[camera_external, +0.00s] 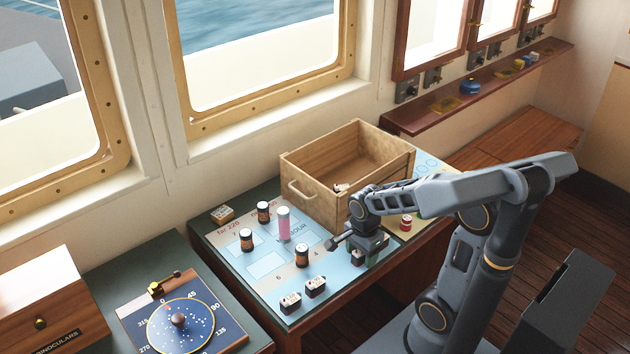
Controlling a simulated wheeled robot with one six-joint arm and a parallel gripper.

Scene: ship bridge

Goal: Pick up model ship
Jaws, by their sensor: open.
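I cannot single out the model ship with certainty at this size. Small white-and-dark pieces stand on the chart table (262,313): two near its front edge, a left one (290,302) and a right one (315,287), and another (222,214) at the back left. A small pale and reddish item (343,187) shows at the crate's front right corner, partly hidden by my arm. My gripper (357,250) points down, open, over the table's right half, in front of the crate. Dark shapes directly below it are partly hidden, and I cannot tell what they are or whether it touches them.
An open wooden crate (312,205) stands at the table's back. Dark jars with orange bands (302,256) and a pink cylinder (283,223) stand left of my gripper. A small red jar (406,223) is to its right. A compass panel (180,322) lies at the lower left.

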